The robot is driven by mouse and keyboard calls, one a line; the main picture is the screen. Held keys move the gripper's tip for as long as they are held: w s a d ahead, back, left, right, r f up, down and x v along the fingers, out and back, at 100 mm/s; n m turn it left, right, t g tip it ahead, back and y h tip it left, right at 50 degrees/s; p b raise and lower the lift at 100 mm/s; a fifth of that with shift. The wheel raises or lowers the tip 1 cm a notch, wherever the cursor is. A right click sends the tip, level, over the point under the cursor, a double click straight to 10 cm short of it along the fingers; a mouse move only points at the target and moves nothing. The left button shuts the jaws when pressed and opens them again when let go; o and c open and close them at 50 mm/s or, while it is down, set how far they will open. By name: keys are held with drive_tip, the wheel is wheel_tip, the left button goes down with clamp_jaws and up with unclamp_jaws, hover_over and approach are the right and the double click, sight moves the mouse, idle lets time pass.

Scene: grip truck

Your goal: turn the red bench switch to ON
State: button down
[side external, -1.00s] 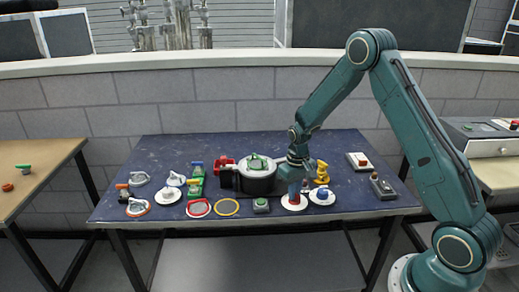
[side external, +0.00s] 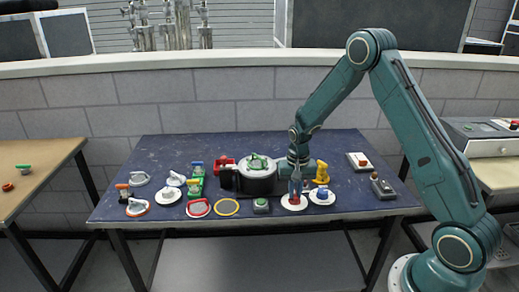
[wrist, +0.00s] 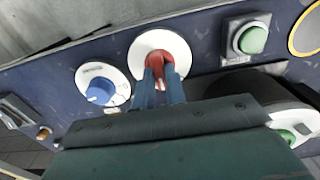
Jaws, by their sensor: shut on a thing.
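The red bench switch (wrist: 160,66) is a red knob on a round white plate, seen at the top middle of the wrist view. Its white plate also shows in the side external view (side external: 294,206), on the blue bench near the front edge. My gripper (wrist: 162,82) points down at it and is shut on the red knob, one finger on each side. A pale pointer mark shows on the knob between the fingers. Any ON lettering is too small or hidden to read. The fingers and wrist cover part of the knob in the side external view.
A blue knob on a white plate (side external: 322,197) sits close to the right, and a green button box (side external: 261,206) to the left. Several switches and valves fill the bench's left side.

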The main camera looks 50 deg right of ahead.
sight(295, 193)
drive_tip(key=m, duration=0.6)
drive_tip(key=shift+d, duration=0.1)
idle(0.3)
drive_tip(key=c, duration=1.4)
unclamp_jaws()
drive_tip(key=shift+c, duration=0.2)
drive_tip(key=shift+r, duration=0.15)
wheel_tip(295, 193, up, 14)
drive_tip(key=shift+f, duration=0.2)
